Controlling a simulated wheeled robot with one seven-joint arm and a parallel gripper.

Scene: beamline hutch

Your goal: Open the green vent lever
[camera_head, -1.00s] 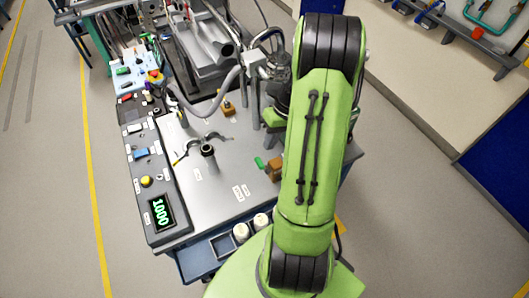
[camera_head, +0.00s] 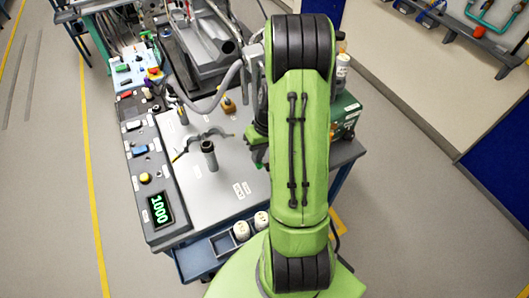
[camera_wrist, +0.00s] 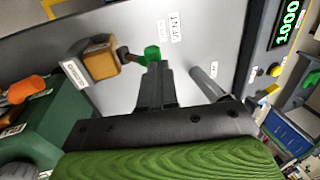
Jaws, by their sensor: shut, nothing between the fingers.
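The green vent lever (camera_wrist: 152,53) shows in the wrist view as a green grip on a dark stem. The stem joins a brass-coloured valve block (camera_wrist: 101,60) to its left, on the grey bench top. My gripper (camera_wrist: 157,68) is shut and empty, with its fingertips just below the green grip in the picture. The fingertips overlap its lower edge, and I cannot tell whether they touch it.
A dark upright post (camera_head: 208,155) stands left of my arm. A green box (camera_head: 345,116) and a white bottle (camera_head: 342,66) are at the right. A control strip with a lit 1000 display (camera_head: 160,209) runs along the left edge. The bench front is mostly clear.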

